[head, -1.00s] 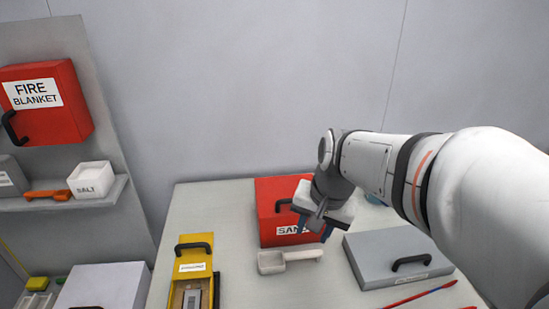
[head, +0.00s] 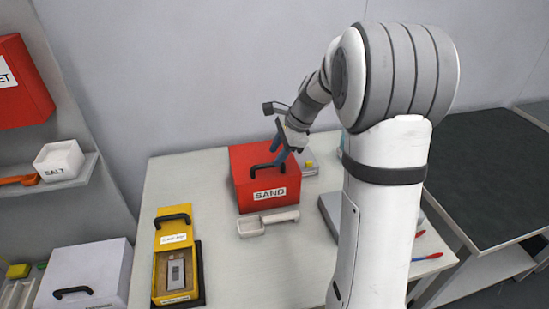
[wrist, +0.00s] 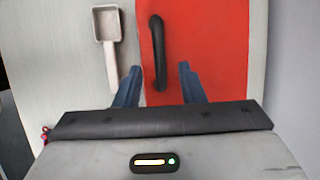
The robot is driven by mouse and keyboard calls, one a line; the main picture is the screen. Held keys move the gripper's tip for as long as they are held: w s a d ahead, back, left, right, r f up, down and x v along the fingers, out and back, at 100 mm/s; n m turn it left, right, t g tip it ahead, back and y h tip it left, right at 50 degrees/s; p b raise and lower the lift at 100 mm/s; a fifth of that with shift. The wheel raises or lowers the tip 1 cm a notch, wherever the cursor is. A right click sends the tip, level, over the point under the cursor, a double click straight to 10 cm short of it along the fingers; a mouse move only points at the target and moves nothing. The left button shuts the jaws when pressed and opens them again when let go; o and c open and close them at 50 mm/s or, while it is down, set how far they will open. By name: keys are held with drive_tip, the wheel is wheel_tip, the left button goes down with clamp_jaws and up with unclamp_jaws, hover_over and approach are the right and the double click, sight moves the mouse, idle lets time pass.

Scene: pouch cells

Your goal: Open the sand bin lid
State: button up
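The red sand bin (head: 264,201) stands on the table with its lid down and a white SAND label on its front. Its black handle (head: 268,165) lies on top of the lid. My gripper (head: 279,152) is over the bin, close to the handle. In the wrist view my gripper (wrist: 158,78) has its blue fingers spread apart, one on each side of the near part of the handle (wrist: 157,50). Nothing is held between them. I cannot tell whether a finger touches the handle.
A white scoop (head: 267,222) lies in front of the bin. A yellow box (head: 173,237) with a pouch cell stands at the left. A grey case (head: 328,210) is at the right, partly behind my arm. A salt box (head: 60,161) sits on the wall shelf.

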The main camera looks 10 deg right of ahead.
sight(271, 163)
drive_tip(key=shift+x, duration=1.65)
drive_tip(key=shift+c, duration=0.3)
clamp_jaws()
drive_tip(key=shift+d, duration=0.15)
